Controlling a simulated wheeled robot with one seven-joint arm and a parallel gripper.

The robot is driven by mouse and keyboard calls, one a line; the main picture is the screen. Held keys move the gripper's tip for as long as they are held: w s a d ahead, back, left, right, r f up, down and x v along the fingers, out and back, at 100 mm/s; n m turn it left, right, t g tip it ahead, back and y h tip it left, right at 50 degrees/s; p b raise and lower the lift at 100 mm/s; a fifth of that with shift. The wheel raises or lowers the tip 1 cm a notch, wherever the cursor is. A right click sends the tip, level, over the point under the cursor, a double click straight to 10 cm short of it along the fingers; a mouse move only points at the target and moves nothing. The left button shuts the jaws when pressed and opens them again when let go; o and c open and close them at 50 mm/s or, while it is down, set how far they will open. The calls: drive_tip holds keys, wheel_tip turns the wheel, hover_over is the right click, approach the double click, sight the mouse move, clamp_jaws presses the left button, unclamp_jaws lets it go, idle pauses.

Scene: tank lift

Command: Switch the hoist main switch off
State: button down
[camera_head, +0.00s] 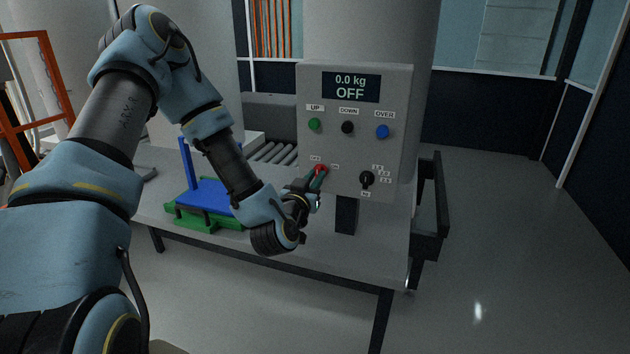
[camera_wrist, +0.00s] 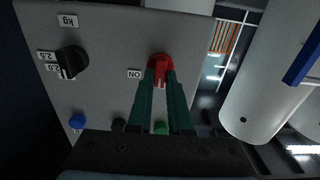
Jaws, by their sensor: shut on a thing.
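The hoist main switch (camera_head: 320,168) is a red rotary knob at the lower left of the grey control panel (camera_head: 400,100). It also shows in the wrist view (camera_wrist: 160,66), between the fingertips, with an ON label beside it. My gripper (camera_head: 318,176) reaches the panel from the lower left. In the wrist view my gripper (camera_wrist: 160,80) has its two green fingers shut on the red knob. The panel display (camera_head: 350,87) reads 0.0 kg and OFF. The fingers hide part of the knob, and the small label at its left is too small to read in the head view.
A green UP button (camera_head: 314,124), a black DOWN button (camera_head: 347,127) and a blue OVER button (camera_head: 382,131) sit above the switch. A black selector knob (camera_head: 367,178) is to its right. A blue and green fixture (camera_head: 205,200) stands on the grey table (camera_head: 380,240) behind my forearm.

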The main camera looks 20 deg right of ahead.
drive_tip(key=c, duration=0.8)
unclamp_jaws()
drive_tip(key=shift+c, duration=0.2)
drive_tip(key=p+v, duration=0.5)
drive_tip(key=v, duration=0.5)
drive_tip(key=shift+s+a+p, duration=0.25)
drive_tip(key=shift+s+p, duration=0.05)
drive_tip(key=shift+p, duration=0.1)
